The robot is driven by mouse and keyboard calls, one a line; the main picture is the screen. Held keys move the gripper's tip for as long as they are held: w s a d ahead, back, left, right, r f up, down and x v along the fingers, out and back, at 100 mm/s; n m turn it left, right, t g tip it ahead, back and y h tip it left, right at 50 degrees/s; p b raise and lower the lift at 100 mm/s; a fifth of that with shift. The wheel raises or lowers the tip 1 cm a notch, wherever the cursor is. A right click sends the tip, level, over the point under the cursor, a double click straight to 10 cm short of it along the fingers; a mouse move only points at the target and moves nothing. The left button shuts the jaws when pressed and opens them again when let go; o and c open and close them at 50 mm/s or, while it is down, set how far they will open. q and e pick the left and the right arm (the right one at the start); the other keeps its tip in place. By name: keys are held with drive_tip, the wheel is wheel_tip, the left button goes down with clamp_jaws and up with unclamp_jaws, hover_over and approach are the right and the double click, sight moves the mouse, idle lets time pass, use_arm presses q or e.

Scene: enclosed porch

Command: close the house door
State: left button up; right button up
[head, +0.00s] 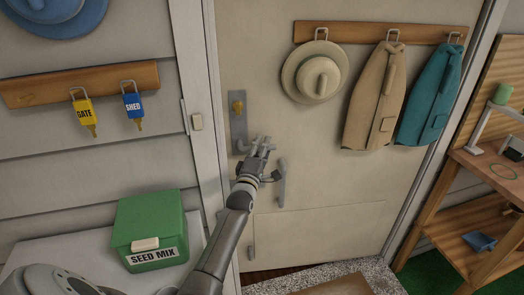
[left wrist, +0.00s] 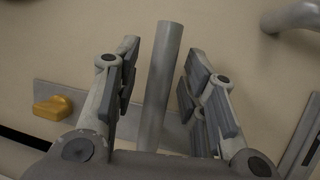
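The house door (head: 310,185) is a beige panel in a pale frame. It looks closed or nearly so in the head view; a dark strip shows under it, and I cannot tell whether it is fully shut. A grey plate (head: 237,130) with a brass turn-knob (head: 238,107) and a lever handle is near its left edge. My left gripper (head: 262,151) is in front of the lever. In the left wrist view, the grey lever bar (left wrist: 160,80) stands between the open fingers (left wrist: 155,90), with gaps on both sides. My right gripper is not in view.
A grey pull handle (head: 282,183) is just right of the gripper. A hat (head: 316,75) and two coats (head: 375,100) hang on the door's rack. A green seed box (head: 150,225) stands left, below hanging keys (head: 84,112). A wooden shelf (head: 480,235) stands right.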

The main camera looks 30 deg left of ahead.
use_arm(q)
drive_tip(key=shift+c, duration=1)
clamp_jaws()
